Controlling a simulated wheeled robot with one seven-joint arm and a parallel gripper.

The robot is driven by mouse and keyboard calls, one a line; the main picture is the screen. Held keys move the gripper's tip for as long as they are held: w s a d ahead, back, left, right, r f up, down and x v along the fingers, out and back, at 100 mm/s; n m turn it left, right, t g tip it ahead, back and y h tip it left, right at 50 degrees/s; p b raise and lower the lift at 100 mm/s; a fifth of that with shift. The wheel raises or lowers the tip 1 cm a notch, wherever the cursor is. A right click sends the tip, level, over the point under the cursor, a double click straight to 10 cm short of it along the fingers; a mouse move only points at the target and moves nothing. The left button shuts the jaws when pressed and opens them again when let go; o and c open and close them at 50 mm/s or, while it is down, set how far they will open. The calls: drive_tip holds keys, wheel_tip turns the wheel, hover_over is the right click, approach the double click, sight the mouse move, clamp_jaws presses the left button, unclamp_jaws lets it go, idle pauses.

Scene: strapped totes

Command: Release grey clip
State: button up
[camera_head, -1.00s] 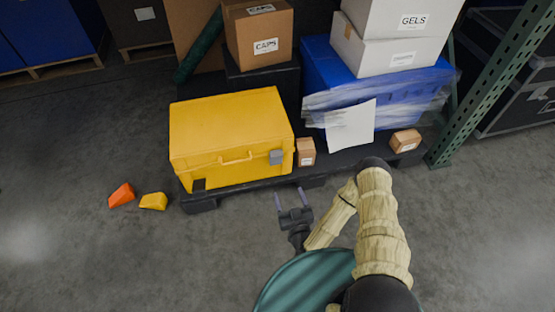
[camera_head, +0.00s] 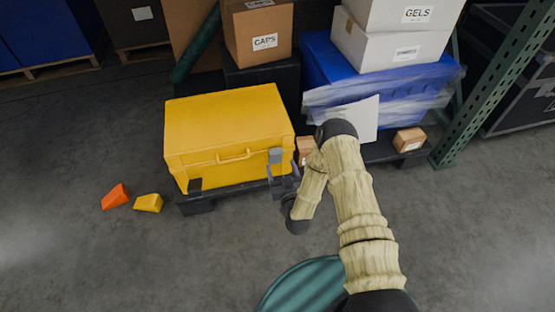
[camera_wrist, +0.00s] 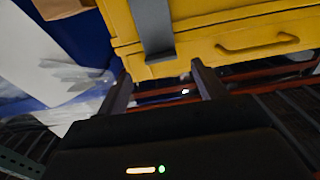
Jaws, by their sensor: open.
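A yellow case (camera_head: 228,125) sits on a dark pallet, with a carry handle (camera_head: 234,156) on its front. The grey clip (camera_head: 275,156) is on the case front, right of the handle. In the wrist view the grey clip (camera_wrist: 152,28) lies flat along the yellow wall, its lower end bent. My gripper (camera_head: 282,172) is just below and in front of the clip. In the wrist view the two fingers of my gripper (camera_wrist: 161,70) are apart, one on each side of the clip's line, with nothing between them. Whether a finger touches the case cannot be told.
A small carton (camera_head: 304,147) stands close right of the case, partly behind my arm. A wrapped blue tote (camera_head: 385,80) with a loose white sheet is further right. Orange (camera_head: 116,196) and yellow (camera_head: 149,203) wedges lie on the floor.

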sight(276, 151)
drive_tip(key=b+x, duration=0.1)
drive_tip(key=x, duration=0.5)
drive_tip(key=shift+s+b, duration=0.1)
drive_tip(key=shift+b, duration=0.3)
drive_tip(key=c, duration=1.3)
drive_tip(key=shift+c, duration=0.4)
drive_tip(key=shift+f, duration=0.1)
drive_tip(key=shift+d+f, duration=0.1)
drive_tip(key=shift+d, duration=0.05)
